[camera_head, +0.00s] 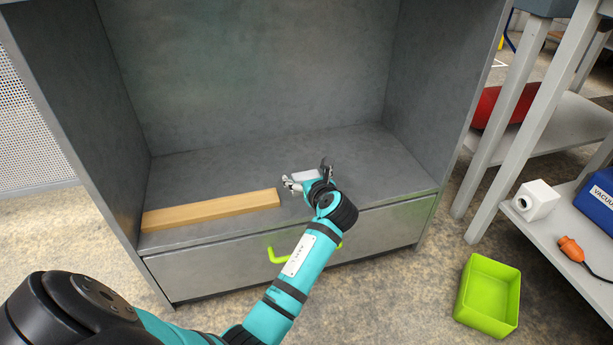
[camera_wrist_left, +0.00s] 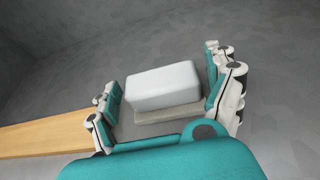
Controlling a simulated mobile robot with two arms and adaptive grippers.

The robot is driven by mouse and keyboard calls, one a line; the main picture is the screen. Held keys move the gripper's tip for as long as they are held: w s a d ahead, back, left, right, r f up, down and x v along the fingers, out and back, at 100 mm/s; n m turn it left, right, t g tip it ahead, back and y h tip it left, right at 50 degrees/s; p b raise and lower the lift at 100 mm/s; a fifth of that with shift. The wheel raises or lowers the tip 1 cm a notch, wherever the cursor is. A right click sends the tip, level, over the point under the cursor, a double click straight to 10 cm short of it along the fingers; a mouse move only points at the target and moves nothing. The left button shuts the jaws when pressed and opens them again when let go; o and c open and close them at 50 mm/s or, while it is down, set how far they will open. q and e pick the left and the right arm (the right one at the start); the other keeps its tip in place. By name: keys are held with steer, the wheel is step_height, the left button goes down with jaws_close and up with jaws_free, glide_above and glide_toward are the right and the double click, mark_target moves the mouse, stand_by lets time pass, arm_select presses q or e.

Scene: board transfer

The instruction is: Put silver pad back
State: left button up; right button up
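The silver pad, a pale block (camera_wrist_left: 163,84), lies between the two fingers of my left gripper (camera_wrist_left: 165,88) in the left wrist view. A narrow gap shows on each side of it, so the fingers look open around it and not closed on it. A flat grey piece (camera_wrist_left: 170,113) shows under its near edge. In the head view the pad (camera_head: 304,175) is on or just above the grey cabinet shelf (camera_head: 240,170), partly hidden by my left gripper (camera_head: 308,180). My right gripper is not in view.
A wooden board (camera_head: 212,209) lies along the shelf's front left. Cabinet walls close off the back and sides. A drawer with a green handle (camera_head: 280,257) is below. A green bin (camera_head: 488,295) stands on the floor at right, near a bench with a white block (camera_head: 537,200).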

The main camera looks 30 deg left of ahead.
arm_select(q)
steer(key=shift+o, duration=0.6)
